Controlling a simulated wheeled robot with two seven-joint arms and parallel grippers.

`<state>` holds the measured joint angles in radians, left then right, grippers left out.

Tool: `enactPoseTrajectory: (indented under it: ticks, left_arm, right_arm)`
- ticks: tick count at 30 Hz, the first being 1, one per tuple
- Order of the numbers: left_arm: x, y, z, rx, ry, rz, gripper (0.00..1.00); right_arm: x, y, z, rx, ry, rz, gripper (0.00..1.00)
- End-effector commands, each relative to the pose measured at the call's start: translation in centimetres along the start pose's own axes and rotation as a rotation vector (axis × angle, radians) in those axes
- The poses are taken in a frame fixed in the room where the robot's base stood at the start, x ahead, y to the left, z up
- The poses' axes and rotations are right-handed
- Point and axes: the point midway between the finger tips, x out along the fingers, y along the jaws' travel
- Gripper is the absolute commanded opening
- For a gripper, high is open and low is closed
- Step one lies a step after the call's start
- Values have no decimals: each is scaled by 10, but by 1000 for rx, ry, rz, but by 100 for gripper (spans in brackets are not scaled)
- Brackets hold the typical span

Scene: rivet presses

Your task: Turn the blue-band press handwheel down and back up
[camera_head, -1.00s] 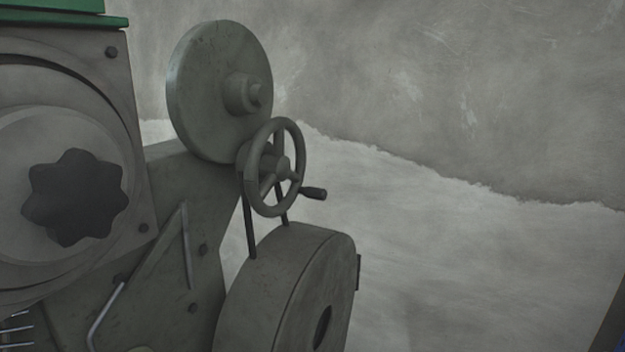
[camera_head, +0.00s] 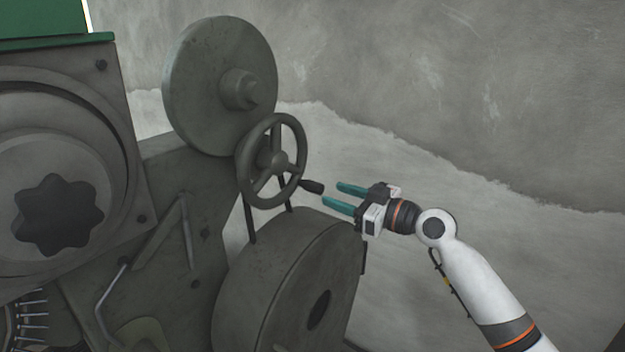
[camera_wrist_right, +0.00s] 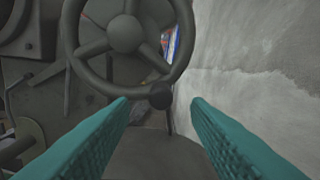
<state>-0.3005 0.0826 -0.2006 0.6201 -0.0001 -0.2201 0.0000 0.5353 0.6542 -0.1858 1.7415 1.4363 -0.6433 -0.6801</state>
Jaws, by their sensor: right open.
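The grey press carries a dark spoked handwheel (camera_head: 272,160) with a small black crank handle (camera_head: 313,187) sticking out at its lower right. In the right wrist view the handwheel (camera_wrist_right: 125,35) fills the upper middle, and the knob end of its handle (camera_wrist_right: 161,96) lies between the fingers, beyond their tips. My right gripper (camera_head: 331,196) is open with teal fingers. It points left at the handle, its tips close to the handle's end and apparently not around it. No blue band shows on the press in the head view. My left gripper is out of view.
A large disc (camera_head: 205,85) stands behind the handwheel, and a round drum housing (camera_head: 290,275) lies just below it and the gripper. A larger machine body with a green top (camera_head: 40,20) fills the left. Bare wall and open space lie to the right.

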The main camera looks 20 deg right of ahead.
Motion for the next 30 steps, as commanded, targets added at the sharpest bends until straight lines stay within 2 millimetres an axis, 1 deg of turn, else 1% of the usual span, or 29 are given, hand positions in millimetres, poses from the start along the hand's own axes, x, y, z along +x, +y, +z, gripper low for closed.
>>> enactPoseTrajectory:
  ticks: [1,3,6,10,15,23,24,25,30]
  left_arm:
    - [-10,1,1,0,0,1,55]
    - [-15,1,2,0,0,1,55]
    - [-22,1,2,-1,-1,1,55]
    - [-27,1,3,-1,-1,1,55]
    - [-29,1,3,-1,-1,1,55]
    - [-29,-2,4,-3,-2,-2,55]
    - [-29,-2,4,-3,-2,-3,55]
    - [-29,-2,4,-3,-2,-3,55]
    - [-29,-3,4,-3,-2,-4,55]
  right_arm:
    - [12,0,6,5,-3,2,43]
    - [26,0,6,4,-2,1,43]
    - [44,0,5,3,-1,1,43]
    - [62,0,3,3,0,0,43]
    - [73,0,1,1,1,0,43]
    - [74,0,-1,0,2,0,43]
    - [74,0,-1,0,2,0,42]
    - [74,0,-1,0,2,0,37]
    - [74,0,-1,0,2,0,9]
